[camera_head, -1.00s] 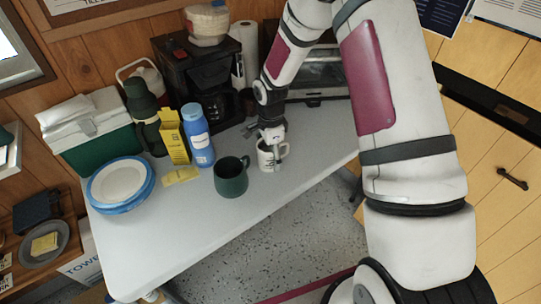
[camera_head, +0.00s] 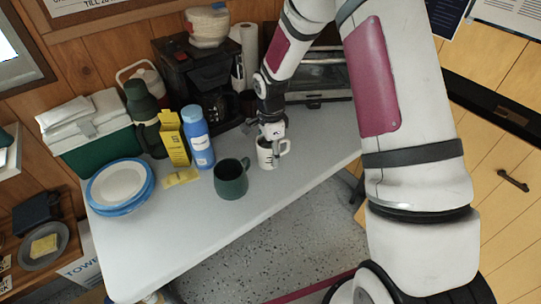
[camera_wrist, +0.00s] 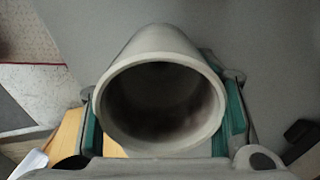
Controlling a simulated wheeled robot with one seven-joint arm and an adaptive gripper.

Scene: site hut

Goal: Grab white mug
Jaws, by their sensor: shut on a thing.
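The white mug (camera_head: 265,157), with dark marks on its side, is near the right side of the table, its handle toward the right. My gripper (camera_head: 271,131) is over it from above and shut on it. In the wrist view the mug (camera_wrist: 155,45) sits between the green-padded fingers of my gripper (camera_wrist: 162,112), its round opening facing the camera. The inside looks dark and empty. I cannot tell whether the base touches the table.
A dark green mug (camera_head: 231,181) stands just left on the white table (camera_head: 190,232). A blue bottle (camera_head: 198,140), a yellow box (camera_head: 173,140) and stacked plates (camera_head: 120,184) are further left. A coffee maker (camera_head: 190,78) and toaster oven (camera_head: 318,72) stand behind. The table front is clear.

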